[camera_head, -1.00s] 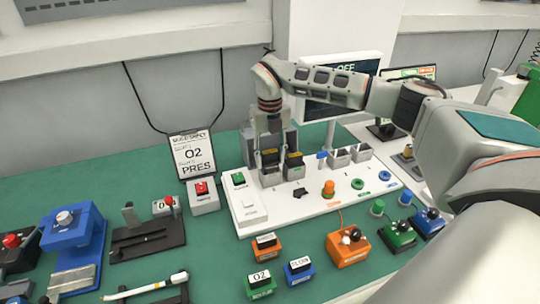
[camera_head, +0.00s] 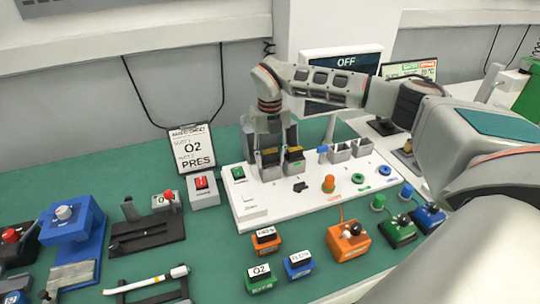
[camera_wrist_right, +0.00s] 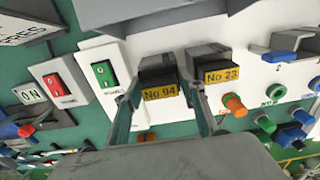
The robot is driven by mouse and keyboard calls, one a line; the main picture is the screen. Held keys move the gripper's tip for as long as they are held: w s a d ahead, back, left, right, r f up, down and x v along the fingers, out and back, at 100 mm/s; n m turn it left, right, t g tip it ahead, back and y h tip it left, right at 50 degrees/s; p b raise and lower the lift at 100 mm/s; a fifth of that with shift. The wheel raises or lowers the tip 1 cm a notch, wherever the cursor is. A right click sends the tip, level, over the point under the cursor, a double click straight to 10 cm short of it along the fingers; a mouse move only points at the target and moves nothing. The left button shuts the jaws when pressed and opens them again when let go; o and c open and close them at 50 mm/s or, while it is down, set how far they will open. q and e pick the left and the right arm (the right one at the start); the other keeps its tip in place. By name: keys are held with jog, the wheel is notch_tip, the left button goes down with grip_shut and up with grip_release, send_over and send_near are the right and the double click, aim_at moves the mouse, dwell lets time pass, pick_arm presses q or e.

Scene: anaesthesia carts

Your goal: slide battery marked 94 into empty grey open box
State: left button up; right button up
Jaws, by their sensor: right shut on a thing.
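The battery marked 94 (camera_wrist_right: 160,92), dark with a yellow label, stands at the left of a pair on the white panel (camera_head: 255,207); it also shows in the head view (camera_head: 269,157). My right gripper (camera_head: 268,147) comes down over it and is shut on it, one finger on each side in the wrist view (camera_wrist_right: 163,85). A grey box shows under it; how deep it sits is hard to tell. The battery marked 23 (camera_wrist_right: 222,74) stands to its right. Two empty grey open boxes (camera_head: 340,154) (camera_head: 362,148) stand farther right. My left gripper is not in view.
A green switch (camera_head: 238,174) is left of the batteries, and a red switch box (camera_head: 203,191) beyond it. An orange knob (camera_head: 328,183) and blue and green knobs are on the right. A screen (camera_head: 345,75) reading OFF stands behind.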

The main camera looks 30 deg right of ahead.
jog(key=o, duration=1)
notch_tip(320, 180, up, 12)
dwell(0.4)
